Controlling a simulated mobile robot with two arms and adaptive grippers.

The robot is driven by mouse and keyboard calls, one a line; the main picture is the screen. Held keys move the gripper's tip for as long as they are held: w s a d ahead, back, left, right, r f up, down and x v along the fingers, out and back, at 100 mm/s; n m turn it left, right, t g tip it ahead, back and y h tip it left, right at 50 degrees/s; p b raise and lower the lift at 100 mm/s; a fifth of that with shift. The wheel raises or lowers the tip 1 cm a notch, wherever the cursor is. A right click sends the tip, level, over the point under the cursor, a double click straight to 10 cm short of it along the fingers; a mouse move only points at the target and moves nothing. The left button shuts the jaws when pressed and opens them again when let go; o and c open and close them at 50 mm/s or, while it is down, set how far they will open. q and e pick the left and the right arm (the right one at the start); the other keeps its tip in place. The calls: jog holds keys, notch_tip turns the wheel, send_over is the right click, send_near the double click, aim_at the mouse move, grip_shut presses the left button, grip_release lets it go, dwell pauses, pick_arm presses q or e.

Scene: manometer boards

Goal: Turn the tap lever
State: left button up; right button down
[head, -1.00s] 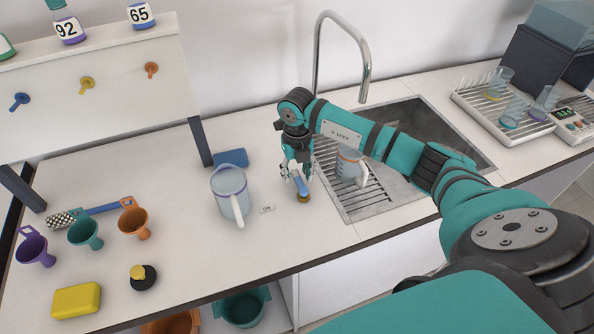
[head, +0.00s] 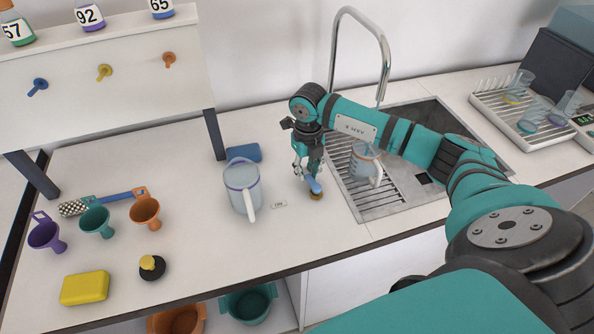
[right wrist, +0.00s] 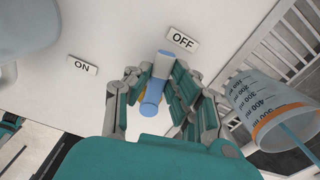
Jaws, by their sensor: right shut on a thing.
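The tap lever (head: 314,186) is a small blue handle on a brass base (head: 317,196), on the counter left of the sink. My right gripper (head: 308,176) points down at it, with its fingers on either side of the blue handle. In the right wrist view the blue lever (right wrist: 154,95) lies between the fingers, which are shut on it. An OFF label (right wrist: 182,40) lies just beyond the lever's far end. An ON label (right wrist: 82,65) lies to the left, apart from the lever. My left gripper is not in view.
A clear jug (head: 243,188) stands left of the lever. A measuring cup (head: 366,165) stands in the sink (head: 392,195) to the right, close to the gripper. The curved faucet (head: 384,65) rises behind. A blue block (head: 243,152) lies behind the jug.

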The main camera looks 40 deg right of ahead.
jog(key=shift+w+a+f+n+b, duration=0.15)
jog(key=shift+a+n+b, duration=0.2)
jog(key=shift+n, duration=0.25)
jog(key=shift+a+n+b, duration=0.1)
jog(key=shift+n+b, duration=0.25)
jog(key=shift+n, duration=0.05)
jog(key=shift+a+n, duration=0.15)
jog(key=shift+n, duration=0.25)
jog(key=shift+a+r, duration=0.1)
jog(key=shift+r, duration=0.1)
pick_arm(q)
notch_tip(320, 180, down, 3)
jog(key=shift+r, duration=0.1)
pick_arm(e)
jog(key=c, duration=1.2)
grip_release()
jog(key=shift+r, duration=0.1)
